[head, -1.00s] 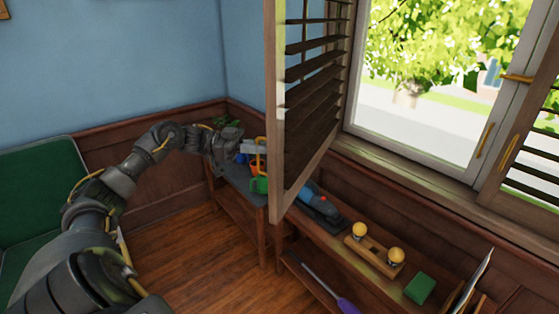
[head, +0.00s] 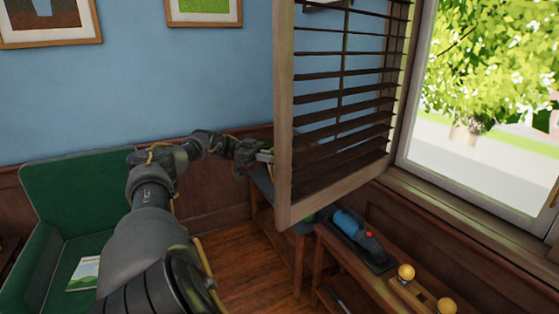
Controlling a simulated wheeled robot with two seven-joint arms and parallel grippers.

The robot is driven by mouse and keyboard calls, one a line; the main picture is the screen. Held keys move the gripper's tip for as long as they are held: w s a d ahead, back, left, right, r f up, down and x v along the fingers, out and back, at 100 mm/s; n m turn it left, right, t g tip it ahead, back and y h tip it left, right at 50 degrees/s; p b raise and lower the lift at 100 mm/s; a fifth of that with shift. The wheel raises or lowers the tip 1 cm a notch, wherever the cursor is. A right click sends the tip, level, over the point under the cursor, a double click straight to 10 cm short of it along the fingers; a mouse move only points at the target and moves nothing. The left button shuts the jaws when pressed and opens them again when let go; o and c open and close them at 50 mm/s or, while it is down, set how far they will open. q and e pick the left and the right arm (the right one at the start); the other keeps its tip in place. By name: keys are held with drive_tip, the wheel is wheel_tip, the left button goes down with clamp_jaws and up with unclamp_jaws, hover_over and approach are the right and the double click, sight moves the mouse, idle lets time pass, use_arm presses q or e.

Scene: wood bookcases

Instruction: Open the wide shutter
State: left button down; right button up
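The wide shutter (head: 285,130) is a wooden frame with dark horizontal slats. It stands swung out from the left side of the window, its slatted face towards me and its free edge at the left. My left gripper (head: 266,157) is at the free edge of the shutter, at about the height of its lower slats. Its tips are small and partly hidden at the frame, so I cannot tell whether they touch it or are open or shut. My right gripper is out of view.
A low wooden bench (head: 375,285) below the window carries a blue tool (head: 355,230) and a wooden piece with yellow knobs (head: 410,292). A green armchair (head: 80,200) stands at the left. Bare floor (head: 240,275) lies between them.

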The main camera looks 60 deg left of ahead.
use_arm(q)
drive_tip(key=c, duration=1.7)
unclamp_jaws()
drive_tip(key=shift+s+a+f, duration=0.1)
drive_tip(key=shift+a+f, duration=0.05)
drive_tip(key=shift+a, duration=0.05)
drive_tip(key=shift+b+v, duration=1.45)
drive_tip(key=shift+v, duration=2.15)
